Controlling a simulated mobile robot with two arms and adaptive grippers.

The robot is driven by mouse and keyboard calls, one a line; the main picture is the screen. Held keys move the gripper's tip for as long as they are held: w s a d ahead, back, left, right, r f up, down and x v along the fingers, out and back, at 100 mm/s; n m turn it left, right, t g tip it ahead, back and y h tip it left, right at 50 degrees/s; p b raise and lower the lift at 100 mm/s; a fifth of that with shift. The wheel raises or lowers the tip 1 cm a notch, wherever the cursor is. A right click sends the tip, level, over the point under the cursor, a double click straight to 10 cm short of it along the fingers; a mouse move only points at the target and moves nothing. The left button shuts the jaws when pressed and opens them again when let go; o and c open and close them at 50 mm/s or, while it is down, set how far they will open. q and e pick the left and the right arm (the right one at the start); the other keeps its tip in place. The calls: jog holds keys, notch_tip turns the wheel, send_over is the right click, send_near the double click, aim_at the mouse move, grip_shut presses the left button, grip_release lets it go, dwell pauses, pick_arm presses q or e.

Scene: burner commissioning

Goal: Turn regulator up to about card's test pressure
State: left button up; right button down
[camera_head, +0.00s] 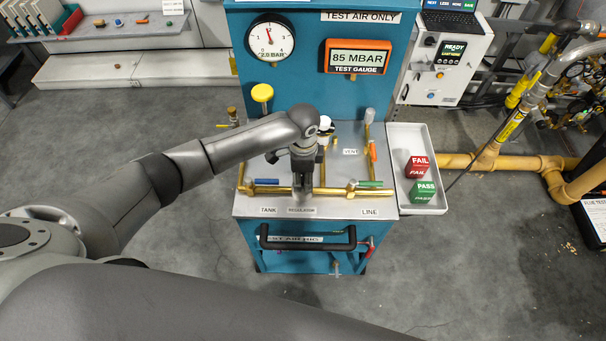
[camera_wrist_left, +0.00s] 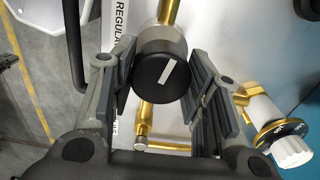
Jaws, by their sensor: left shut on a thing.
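The regulator knob (camera_wrist_left: 158,72) is black and round with a white pointer mark; the mark slants up to the right in the left wrist view. My left gripper (camera_wrist_left: 163,85) has its fingers on either side of this knob, shut on it. In the head view my left gripper (camera_head: 302,188) comes down over the front pipe above the REGULATOR label (camera_head: 302,211) and hides the knob. The orange test gauge (camera_head: 357,58) reads 85 MBAR. The round dial (camera_head: 269,40) has a 2.0 BAR label and its red needle points near the top. I cannot make out a test-pressure card. My right gripper is not in view.
A blue valve handle (camera_head: 266,182) sits left of my gripper near TANK, a green one (camera_head: 369,184) right near LINE. A yellow knob (camera_head: 262,93) stands behind. A white tray (camera_head: 412,136) holds red FAIL (camera_head: 418,167) and green PASS (camera_head: 424,191) blocks.

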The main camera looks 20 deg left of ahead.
aim_at(303, 176)
pick_arm(q)
jog(key=shift+m, duration=0.9)
jog(key=o, duration=1)
jog(key=shift+o, duration=0.2)
notch_tip(303, 176, up, 12)
jog(key=shift+d, duration=0.1)
